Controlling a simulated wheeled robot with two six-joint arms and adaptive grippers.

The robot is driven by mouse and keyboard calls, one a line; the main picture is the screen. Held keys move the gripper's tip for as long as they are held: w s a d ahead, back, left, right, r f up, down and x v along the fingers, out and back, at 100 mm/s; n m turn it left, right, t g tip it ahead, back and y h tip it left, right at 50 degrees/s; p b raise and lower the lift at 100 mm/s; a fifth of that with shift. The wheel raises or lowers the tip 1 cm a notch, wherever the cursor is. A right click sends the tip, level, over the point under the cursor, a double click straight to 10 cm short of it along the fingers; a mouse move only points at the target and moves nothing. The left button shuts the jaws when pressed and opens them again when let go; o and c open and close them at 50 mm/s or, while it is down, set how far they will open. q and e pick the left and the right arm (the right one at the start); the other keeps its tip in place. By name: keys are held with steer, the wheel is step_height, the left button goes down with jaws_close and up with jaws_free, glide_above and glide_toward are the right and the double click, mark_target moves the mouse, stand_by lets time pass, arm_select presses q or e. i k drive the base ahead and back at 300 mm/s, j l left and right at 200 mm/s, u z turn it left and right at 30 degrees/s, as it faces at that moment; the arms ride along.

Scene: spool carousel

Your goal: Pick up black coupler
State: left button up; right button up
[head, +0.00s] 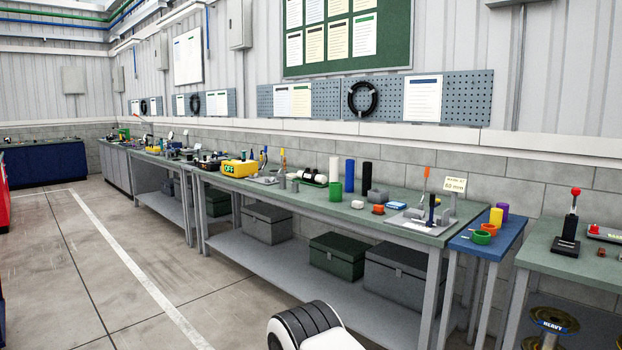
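I cannot tell for sure which thing is the black coupler. A tall black cylinder (367,175) stands upright on the long green-topped workbench (285,194), right of a blue cylinder (350,175) and a white cylinder (335,169). A small black part, too small to make out, stands in the grey fixture (413,223) near the bench's right end. Neither of my grippers is in view.
A green ring (335,191) and a yellow box marked OFF (239,169) are on the bench. A blue side table (467,245) holds coloured rings and cylinders. Floor on the left is clear.

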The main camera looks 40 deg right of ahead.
mark_target(314, 177)
steer(key=i+l+z, duration=0.3)
steer(key=i, duration=1.05)
steer(key=i+l+z, duration=0.1)
steer(key=i+z, duration=0.25)
steer(key=i, duration=1.05)
